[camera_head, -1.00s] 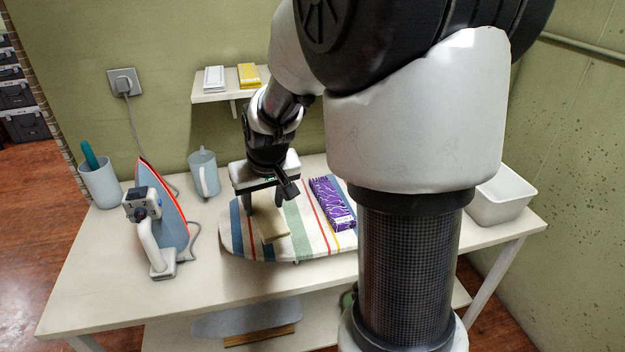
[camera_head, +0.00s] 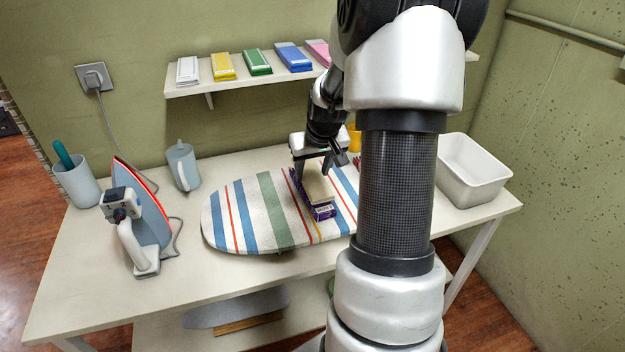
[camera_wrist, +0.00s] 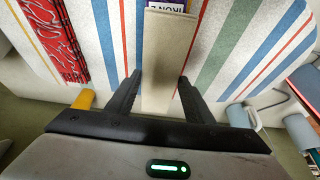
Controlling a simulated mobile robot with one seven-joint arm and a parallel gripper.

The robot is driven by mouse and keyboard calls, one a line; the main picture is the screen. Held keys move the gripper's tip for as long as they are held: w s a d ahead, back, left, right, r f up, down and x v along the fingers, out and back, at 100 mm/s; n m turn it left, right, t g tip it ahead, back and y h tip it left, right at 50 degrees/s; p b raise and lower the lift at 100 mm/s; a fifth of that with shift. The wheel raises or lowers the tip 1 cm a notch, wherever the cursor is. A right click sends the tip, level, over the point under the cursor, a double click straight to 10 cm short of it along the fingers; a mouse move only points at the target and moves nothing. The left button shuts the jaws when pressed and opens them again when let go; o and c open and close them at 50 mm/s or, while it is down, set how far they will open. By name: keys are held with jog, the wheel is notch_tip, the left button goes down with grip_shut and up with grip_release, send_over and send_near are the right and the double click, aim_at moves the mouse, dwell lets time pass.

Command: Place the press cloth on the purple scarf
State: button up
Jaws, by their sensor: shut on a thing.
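My gripper (camera_head: 318,172) is shut on the beige press cloth (camera_head: 319,190), a folded flat strip. In the wrist view the press cloth (camera_wrist: 168,60) sits between the two fingers (camera_wrist: 158,82) and points away from me. The purple scarf (camera_head: 322,212), folded and patterned, lies on the striped ironing board (camera_head: 232,215). The press cloth is over the scarf and hides most of it; I cannot tell whether they touch. In the wrist view only a labelled end of the purple scarf (camera_wrist: 188,4) shows past the cloth.
A white bin (camera_head: 470,172) is at the right. A red patterned cloth (camera_wrist: 50,40) lies on the board. A wall shelf (camera_head: 215,92) holds several folded cloths.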

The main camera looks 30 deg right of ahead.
aim_at(313, 177)
jog(key=shift+f, duration=1.6)
jog(key=o, duration=1)
jog(key=shift+r, duration=0.1)
jog(key=shift+r, duration=0.25)
jog(key=p+v, duration=0.1)
jog(key=v, duration=1)
jog(key=shift+s+r, duration=0.2)
jog(key=shift+r, duration=0.1)
